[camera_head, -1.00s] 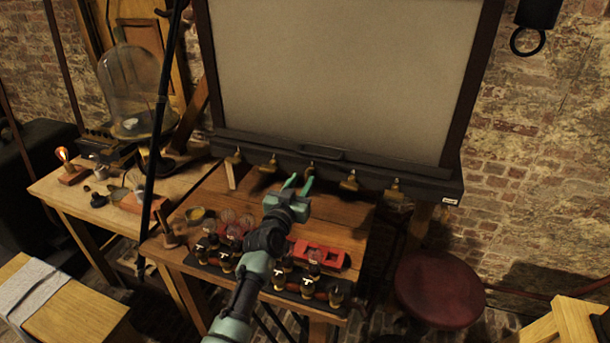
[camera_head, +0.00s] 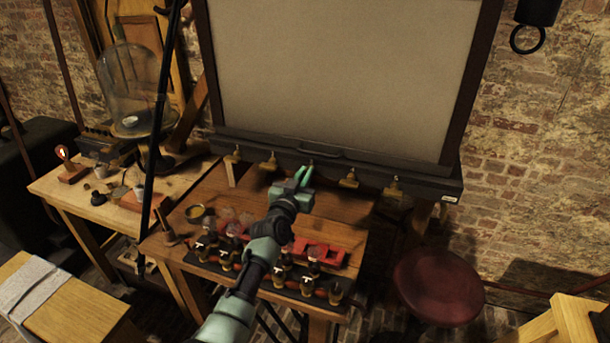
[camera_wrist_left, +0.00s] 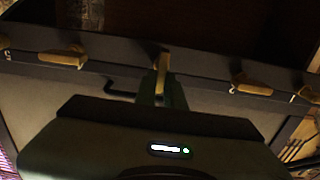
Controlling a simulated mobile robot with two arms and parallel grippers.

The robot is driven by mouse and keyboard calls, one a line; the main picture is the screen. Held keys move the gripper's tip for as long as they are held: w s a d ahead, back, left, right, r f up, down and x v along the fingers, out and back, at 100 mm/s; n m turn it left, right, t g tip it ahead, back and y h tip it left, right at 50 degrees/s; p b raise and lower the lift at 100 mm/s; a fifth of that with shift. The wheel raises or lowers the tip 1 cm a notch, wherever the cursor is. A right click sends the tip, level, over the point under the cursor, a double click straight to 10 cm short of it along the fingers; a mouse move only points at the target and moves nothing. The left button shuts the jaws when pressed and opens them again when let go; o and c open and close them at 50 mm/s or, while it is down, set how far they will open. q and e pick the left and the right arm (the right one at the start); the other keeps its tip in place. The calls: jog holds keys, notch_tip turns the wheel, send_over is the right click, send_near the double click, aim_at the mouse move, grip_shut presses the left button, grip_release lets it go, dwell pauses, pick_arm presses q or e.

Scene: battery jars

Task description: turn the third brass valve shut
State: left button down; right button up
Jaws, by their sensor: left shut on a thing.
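A row of several brass valves runs along the dark ledge under the pale board. My left gripper (camera_head: 302,176) is at the middle one, the third brass valve (camera_head: 311,163), with its fingers closed on it. In the left wrist view the third valve (camera_wrist_left: 162,61) rises upright from between the fingertips, its lower part hidden by them. The second valve (camera_head: 269,162) and fourth valve (camera_head: 349,179) stand clear on either side. In the left wrist view the neighbouring handles lie more sideways than the third. My right gripper is not in view.
Below my left arm, a wooden table (camera_head: 240,191) holds dark jars (camera_head: 282,275) and a red rack (camera_head: 318,252). The pale board (camera_head: 335,75) stands behind. A glass dome (camera_head: 130,85) is at left, a red stool (camera_head: 437,287) at right.

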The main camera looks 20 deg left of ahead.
pick_arm(q)
jog(key=shift+m, duration=0.3)
jog(key=m+b, duration=0.1)
jog(key=m, duration=0.4)
jog(key=d+f+m+b, duration=0.1)
jog(key=m, duration=0.5)
jog(key=m+b, duration=0.2)
jog(key=m, duration=0.4)
jog(key=shift+d+f, duration=0.15)
jog(key=shift+f, duration=0.05)
jog(key=shift+m, duration=0.3)
jog(key=c, duration=1.5)
grip_release()
